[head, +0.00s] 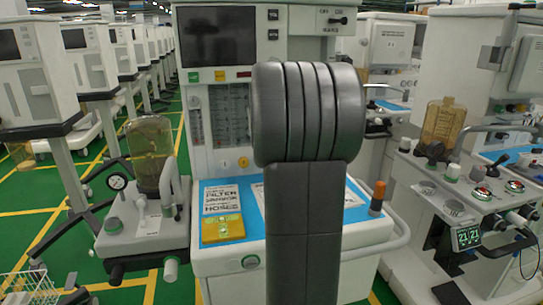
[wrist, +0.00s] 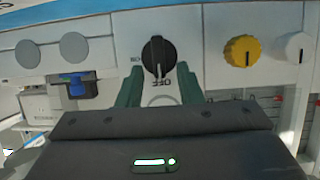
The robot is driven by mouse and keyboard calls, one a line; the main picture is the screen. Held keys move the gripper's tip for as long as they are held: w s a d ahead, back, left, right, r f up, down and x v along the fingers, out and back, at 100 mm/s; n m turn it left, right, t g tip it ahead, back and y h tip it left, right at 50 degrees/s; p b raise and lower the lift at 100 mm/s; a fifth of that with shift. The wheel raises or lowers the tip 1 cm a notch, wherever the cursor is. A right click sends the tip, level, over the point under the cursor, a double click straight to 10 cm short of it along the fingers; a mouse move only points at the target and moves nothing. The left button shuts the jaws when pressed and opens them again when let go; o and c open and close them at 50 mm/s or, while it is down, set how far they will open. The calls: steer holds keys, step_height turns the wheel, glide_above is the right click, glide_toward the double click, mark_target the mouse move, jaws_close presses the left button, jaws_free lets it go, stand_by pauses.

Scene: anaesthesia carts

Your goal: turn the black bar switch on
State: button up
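The black bar switch (wrist: 158,57) is a round black knob with a raised bar, on the pale front panel in the wrist view. Its bar stands near vertical in the picture, its lower end by a label that reads as an upside-down OFF. Another label at its left is partly hidden. My gripper (wrist: 159,92) is open, its two dark green fingers apart just below the knob in the picture, with pale panel showing between them. I see no contact with the knob. In the head view my arm hides the gripper and this part of the panel.
A yellow knob (wrist: 241,51) and a white knob (wrist: 298,47) sit right of the switch. A blue-and-black fitting (wrist: 80,88) is at left. The head view shows another black handle (head: 338,20) high on the cart and a blue worktop (head: 362,213).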

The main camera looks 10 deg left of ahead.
steer(key=shift+c, duration=0.4)
jaws_close()
